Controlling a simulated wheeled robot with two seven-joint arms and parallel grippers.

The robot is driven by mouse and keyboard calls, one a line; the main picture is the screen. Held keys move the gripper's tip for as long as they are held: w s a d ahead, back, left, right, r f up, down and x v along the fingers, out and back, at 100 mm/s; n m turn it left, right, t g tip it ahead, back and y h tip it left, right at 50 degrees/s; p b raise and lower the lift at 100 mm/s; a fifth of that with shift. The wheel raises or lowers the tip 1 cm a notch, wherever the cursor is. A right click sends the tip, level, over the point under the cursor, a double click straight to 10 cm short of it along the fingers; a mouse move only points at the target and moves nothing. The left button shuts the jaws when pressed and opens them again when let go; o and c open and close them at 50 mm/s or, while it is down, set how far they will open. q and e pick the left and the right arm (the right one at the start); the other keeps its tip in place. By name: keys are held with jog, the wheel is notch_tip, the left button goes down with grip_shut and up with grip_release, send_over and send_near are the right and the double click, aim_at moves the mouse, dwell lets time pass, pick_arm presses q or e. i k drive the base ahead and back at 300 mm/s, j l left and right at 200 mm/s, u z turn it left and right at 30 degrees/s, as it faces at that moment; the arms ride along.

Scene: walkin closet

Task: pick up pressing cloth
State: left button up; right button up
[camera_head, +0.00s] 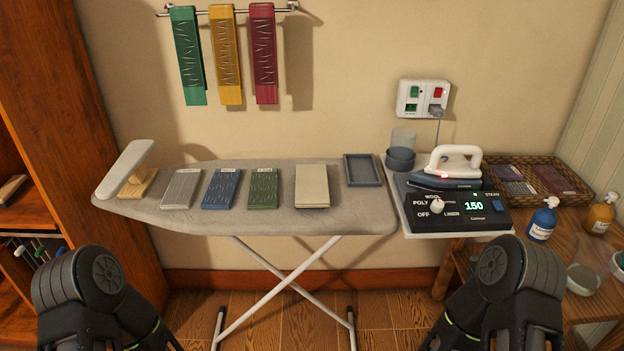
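A cream, flat, folded piece (312,186) lies on the grey ironing board (345,212), right of the middle. It looks like the pressing cloth, but no label on it can be read. To its left lie a green (263,188), a blue (222,188) and a grey (181,188) folded piece, each with a small tag. Nothing touches the cream piece. My two black arms show at the bottom left and bottom right corners, well short of the board. Their gripper fingers are out of the picture.
An empty grey tray (362,170) lies right of the cream piece. A white iron (453,168) stands on a control unit reading 150. A small sleeve board (127,168) stands at the left end. Coloured cloths (227,55) hang above. Bottles (542,220) stand at right.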

aim_at(311, 186)
jog(key=i+j+z, duration=0.15)
jog(key=z, duration=0.3)
jog(key=i+j+z, duration=0.15)
jog(key=z, duration=0.25)
jog(key=i+j+z, duration=0.1)
jog(key=j+z, duration=0.15)
jog(key=z, duration=0.2)
